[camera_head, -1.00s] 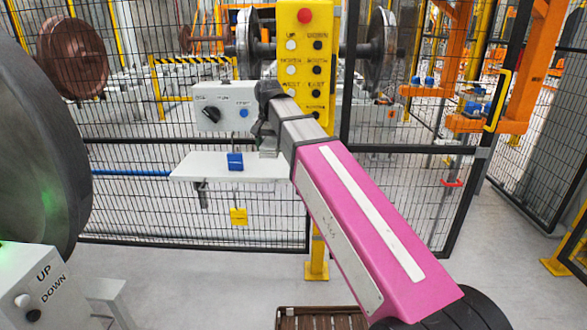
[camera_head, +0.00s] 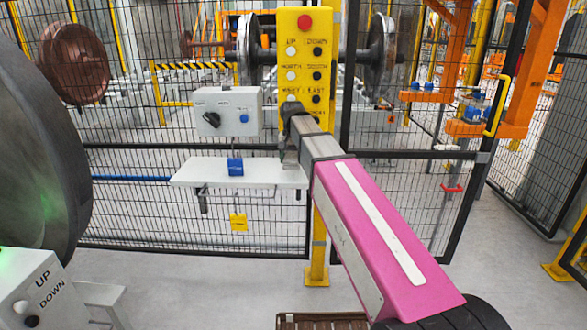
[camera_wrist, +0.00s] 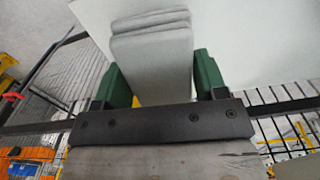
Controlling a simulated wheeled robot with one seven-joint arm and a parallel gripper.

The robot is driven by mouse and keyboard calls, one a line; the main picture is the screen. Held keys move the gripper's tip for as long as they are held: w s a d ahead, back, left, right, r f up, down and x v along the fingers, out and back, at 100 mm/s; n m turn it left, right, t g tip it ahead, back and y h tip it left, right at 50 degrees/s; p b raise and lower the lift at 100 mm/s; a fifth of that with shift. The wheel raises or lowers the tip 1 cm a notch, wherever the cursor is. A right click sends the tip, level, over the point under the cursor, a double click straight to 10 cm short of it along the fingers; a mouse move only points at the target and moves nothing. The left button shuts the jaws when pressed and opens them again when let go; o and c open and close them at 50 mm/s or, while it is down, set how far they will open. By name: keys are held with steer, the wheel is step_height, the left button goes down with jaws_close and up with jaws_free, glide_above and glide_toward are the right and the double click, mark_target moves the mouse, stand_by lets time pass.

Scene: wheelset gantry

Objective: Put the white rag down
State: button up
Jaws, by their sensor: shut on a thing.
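The white rag (camera_wrist: 152,55) is a folded, pale grey-white pad in the wrist view. My gripper (camera_wrist: 157,80) is shut on it, with one green finger on each side. In the head view my gripper (camera_head: 291,158) points down at the right end of a white shelf (camera_head: 207,178); the rag is hard to make out there. The shelf's pale surface (camera_wrist: 240,40) shows behind the rag in the wrist view. I cannot tell whether the rag touches the shelf.
A blue padlock (camera_head: 235,166) shows at the shelf, below a grey switch box (camera_head: 227,111). A yellow button post (camera_head: 308,62) stands close behind my arm. Black mesh fence (camera_head: 130,205) runs behind. The shelf's left part looks clear.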

mark_target(294, 174)
steer(key=shift+w+d+f, duration=0.25)
steer(key=shift+w+f, duration=0.05)
steer(key=shift+f, duration=1.75)
steer(key=o, duration=0.8)
steer(key=shift+o, duration=0.2)
steer(key=shift+f, duration=0.2)
step_height(294, 174, up, 11)
steer(key=shift+w+a+f, duration=0.1)
steer(key=shift+a, duration=0.05)
